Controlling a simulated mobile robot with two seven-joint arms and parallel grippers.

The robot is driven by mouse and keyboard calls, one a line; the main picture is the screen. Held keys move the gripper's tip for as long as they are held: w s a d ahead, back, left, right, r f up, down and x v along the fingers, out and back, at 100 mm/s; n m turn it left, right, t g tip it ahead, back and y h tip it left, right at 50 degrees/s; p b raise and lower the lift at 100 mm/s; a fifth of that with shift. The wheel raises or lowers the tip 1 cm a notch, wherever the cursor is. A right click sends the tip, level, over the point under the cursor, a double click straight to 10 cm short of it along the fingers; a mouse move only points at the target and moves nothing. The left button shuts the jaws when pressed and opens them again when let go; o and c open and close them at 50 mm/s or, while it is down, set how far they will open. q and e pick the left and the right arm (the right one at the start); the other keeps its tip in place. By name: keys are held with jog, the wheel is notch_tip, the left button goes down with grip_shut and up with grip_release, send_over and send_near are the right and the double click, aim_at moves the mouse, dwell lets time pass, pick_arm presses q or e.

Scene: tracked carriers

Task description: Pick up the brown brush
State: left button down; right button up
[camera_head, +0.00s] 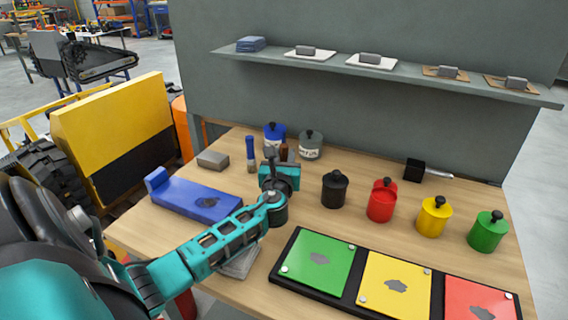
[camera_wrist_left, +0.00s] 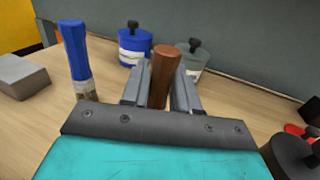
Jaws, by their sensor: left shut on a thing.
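The brown brush (camera_wrist_left: 163,72) stands upright between the two fingers of my left gripper (camera_wrist_left: 160,88), which is shut on its handle. Its lower part is hidden by the gripper in the left wrist view. In the head view only a bit of the brown brush (camera_head: 284,151) shows behind my left gripper (camera_head: 277,170). I cannot tell whether the brush touches the table. My right gripper is not in view.
A blue brush (camera_head: 250,153) stands just left of my left gripper. Blue (camera_head: 274,138) and grey (camera_head: 310,145) pots stand behind it. A black pot (camera_head: 334,188) is to the right. A grey block (camera_head: 212,160) and blue tool (camera_head: 194,198) lie left.

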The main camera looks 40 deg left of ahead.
pick_arm(q)
notch_tip(320, 180, up, 20)
jog(key=p, duration=0.6)
jog(key=shift+p, duration=0.3)
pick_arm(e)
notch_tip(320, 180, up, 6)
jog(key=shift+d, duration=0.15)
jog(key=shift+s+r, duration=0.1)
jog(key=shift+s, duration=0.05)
